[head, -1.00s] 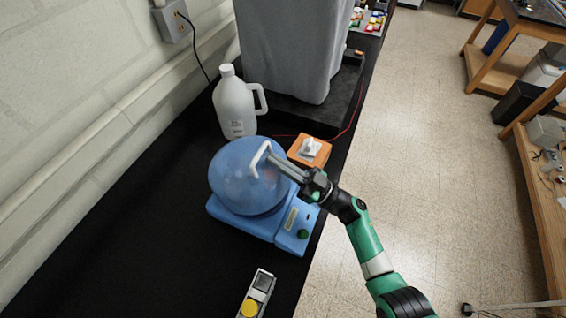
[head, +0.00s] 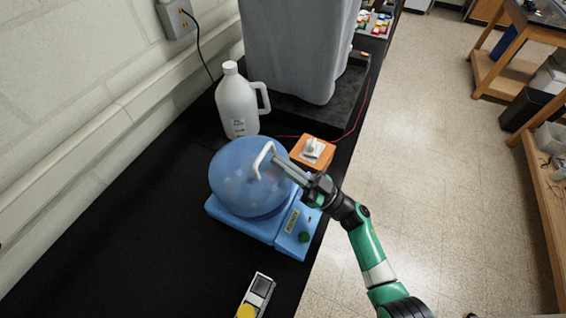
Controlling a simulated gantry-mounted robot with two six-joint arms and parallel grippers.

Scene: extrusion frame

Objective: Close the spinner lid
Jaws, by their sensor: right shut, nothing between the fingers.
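The spinner (head: 290,232) is a blue box on the black bench with a control panel and a green knob on its right side. Its translucent blue domed lid (head: 240,185) sits down over the body, with no gap that I can make out. A white curved handle (head: 257,160) stands at the lid's upper right. My right gripper (head: 276,160) is shut with nothing between its fingers, and its fingertips are right at the handle, over the lid's right side. I cannot tell whether they touch it. My left gripper is out of view.
A white jug (head: 236,105) stands behind the spinner. An orange block with a white top (head: 312,152) is just right of it. A small device with a yellow button (head: 257,296) lies in front. The bench's left part is clear.

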